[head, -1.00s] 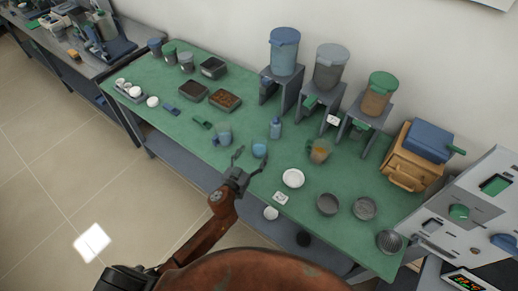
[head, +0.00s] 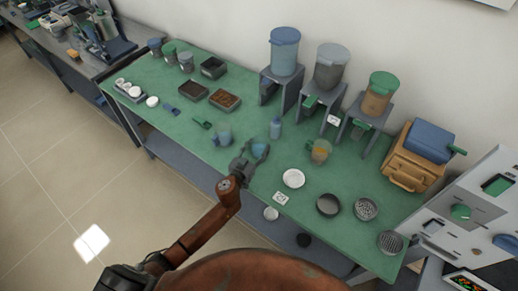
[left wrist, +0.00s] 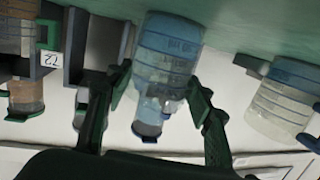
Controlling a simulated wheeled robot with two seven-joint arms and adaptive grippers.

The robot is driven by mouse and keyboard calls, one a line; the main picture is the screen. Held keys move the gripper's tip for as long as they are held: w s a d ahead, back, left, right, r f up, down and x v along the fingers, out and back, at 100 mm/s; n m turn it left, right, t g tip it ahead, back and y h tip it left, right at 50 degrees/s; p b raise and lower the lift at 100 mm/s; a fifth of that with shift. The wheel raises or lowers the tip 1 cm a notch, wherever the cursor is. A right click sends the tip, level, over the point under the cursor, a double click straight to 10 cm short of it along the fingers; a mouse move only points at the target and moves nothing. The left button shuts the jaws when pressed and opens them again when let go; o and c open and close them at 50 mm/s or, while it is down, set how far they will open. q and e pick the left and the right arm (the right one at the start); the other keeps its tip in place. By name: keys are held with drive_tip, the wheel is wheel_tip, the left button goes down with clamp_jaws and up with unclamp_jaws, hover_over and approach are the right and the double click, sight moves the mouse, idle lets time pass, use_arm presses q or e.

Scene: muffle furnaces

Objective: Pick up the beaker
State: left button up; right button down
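In the left wrist view, which is upside down, the blue beaker (left wrist: 168,45) sits between the two dark green fingers. My left gripper (head: 252,158) is open around it, one finger on each side. I cannot tell whether the fingers touch its wall. A larger clear-blue beaker (head: 222,136) stands left of it and shows at the right of the left wrist view (left wrist: 285,98). A beaker with orange content (head: 320,151) stands to the right. My right gripper is not in view.
Stands with lidded hoppers (head: 284,52) line the back.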

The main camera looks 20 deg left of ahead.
sight(257, 142)
use_arm(q)
drive_tip(key=c, duration=1.2)
drive_tip(key=shift+r, duration=0.15)
drive_tip(key=shift+r, duration=0.25)
drive_tip(key=s+a+r+p, duration=0.1)
drive_tip(key=s+r, duration=0.3)
drive_tip(key=s+a+r+p, duration=0.1)
drive_tip(key=s+r+p, duration=0.1)
drive_tip(key=s+r, duration=0.2)
drive_tip(key=s+a+r+p, duration=0.1)
drive_tip(key=s+a+r, duration=0.1)
drive_tip(key=s+r, duration=0.2)
drive_tip(key=shift+p+v, duration=0.3)
drive_tip(key=shift+v, duration=0.45)
drive_tip(key=shift+d, duration=0.15)
